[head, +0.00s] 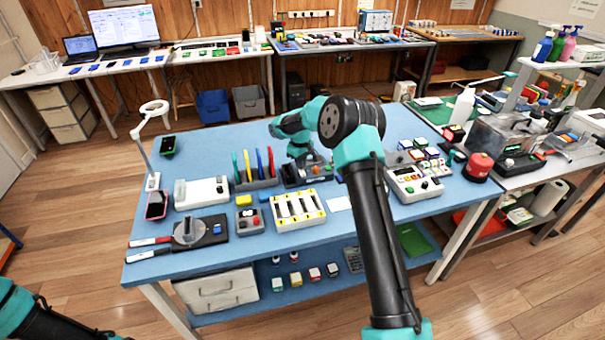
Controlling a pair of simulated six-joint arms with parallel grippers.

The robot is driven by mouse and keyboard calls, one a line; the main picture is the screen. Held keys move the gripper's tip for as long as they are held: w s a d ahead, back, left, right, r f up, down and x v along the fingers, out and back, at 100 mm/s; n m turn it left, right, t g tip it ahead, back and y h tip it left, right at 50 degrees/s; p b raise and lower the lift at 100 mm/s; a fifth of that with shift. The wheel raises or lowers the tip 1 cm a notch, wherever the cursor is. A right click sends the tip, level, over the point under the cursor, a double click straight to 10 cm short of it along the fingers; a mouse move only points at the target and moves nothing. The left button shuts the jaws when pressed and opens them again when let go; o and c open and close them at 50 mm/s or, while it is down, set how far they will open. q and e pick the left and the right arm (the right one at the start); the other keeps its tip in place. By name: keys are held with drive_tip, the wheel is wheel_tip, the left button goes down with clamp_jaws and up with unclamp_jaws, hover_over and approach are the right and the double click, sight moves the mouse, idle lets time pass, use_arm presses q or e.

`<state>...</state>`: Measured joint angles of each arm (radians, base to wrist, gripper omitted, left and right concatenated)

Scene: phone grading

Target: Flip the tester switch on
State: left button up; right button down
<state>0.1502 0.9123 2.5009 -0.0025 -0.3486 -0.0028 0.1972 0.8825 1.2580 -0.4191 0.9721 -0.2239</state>
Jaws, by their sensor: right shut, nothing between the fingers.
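My right arm reaches over the blue table, and its gripper (310,161) is small and dark here, shut and empty. It points down at a dark grey device (303,179) with an orange button, close above or touching it; I cannot tell which. This device may be the tester. A white box with a small screen and coloured buttons (418,185) stands right of my arm and could also be it. I cannot make out the switch or its position on either. My left arm shows only at the bottom left corner; its gripper is out of view.
Left of the dark device is a rack of coloured tools (255,180). In front lie a yellow-white slotted tray (297,209) and a grey button box (250,221). A red round container (479,167) stands at the right. The table's front left has a black plate with a knob (201,233).

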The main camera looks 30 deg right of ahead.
drive_tip(key=shift+f, duration=0.5)
idle(0.4)
wheel_tip(320, 180, up, 7)
idle(1.1)
idle(0.3)
